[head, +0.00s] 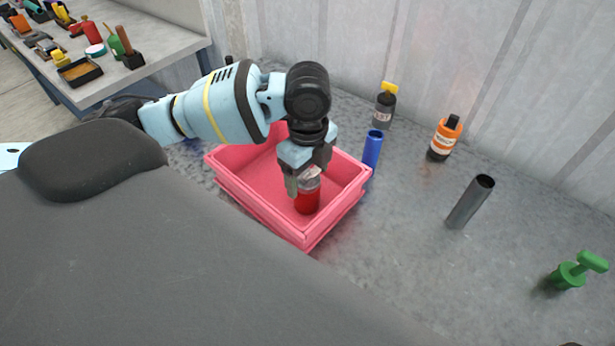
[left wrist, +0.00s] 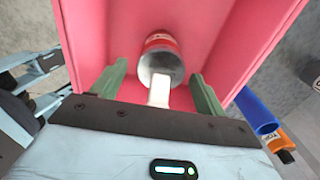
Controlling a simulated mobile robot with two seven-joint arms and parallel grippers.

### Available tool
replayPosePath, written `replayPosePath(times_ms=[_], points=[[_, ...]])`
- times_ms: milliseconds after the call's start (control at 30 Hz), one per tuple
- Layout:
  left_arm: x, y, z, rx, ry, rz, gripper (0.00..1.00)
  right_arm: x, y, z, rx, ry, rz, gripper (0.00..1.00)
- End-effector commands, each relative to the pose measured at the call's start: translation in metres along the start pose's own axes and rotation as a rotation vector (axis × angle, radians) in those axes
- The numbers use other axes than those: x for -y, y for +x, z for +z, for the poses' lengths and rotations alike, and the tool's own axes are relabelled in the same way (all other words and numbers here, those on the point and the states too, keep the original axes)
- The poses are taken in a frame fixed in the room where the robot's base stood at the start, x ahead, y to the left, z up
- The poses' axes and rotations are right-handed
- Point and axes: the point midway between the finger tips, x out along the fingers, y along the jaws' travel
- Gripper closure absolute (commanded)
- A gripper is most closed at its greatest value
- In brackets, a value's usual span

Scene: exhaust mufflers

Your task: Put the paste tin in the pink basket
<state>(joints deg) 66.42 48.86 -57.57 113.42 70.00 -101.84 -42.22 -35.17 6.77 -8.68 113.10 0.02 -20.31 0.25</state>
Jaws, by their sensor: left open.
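The paste tin (head: 307,198) is a red can with a pale upper part. In the head view it is inside the pink basket (head: 243,201), below my left gripper (head: 306,186). In the left wrist view the tin (left wrist: 161,60) stands between and beyond the spread green fingers of my left gripper (left wrist: 155,95), with its grey metal end towards the camera. The pink basket (left wrist: 228,38) surrounds it. The left gripper is open and does not grip the tin. Whether the tin touches the basket floor is partly hidden. My right gripper is not in view.
Right of the basket are a blue tube (head: 372,149), a black bottle with yellow cap (head: 384,108), an orange bottle (head: 444,140), a grey pipe (head: 468,203) and a green object (head: 570,275). A cluttered workbench (head: 160,50) stands at upper left. A metal wall runs behind.

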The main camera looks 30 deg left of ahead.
Motion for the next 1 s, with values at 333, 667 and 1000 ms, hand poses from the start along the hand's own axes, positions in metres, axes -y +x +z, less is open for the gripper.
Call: replayPosePath(times_ms=[333, 667, 1000], points=[[0.001, -0.074, -0.001, 0.000, 0.000, -0.010, 0.26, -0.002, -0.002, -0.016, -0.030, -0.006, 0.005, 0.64], [0.000, -0.104, 0.000, 0.000, 0.001, -0.003, 0.26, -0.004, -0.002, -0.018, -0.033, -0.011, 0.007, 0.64], [0.000, -0.105, 0.000, 0.000, 0.000, -0.001, 0.26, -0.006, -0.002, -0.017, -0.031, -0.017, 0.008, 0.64]])
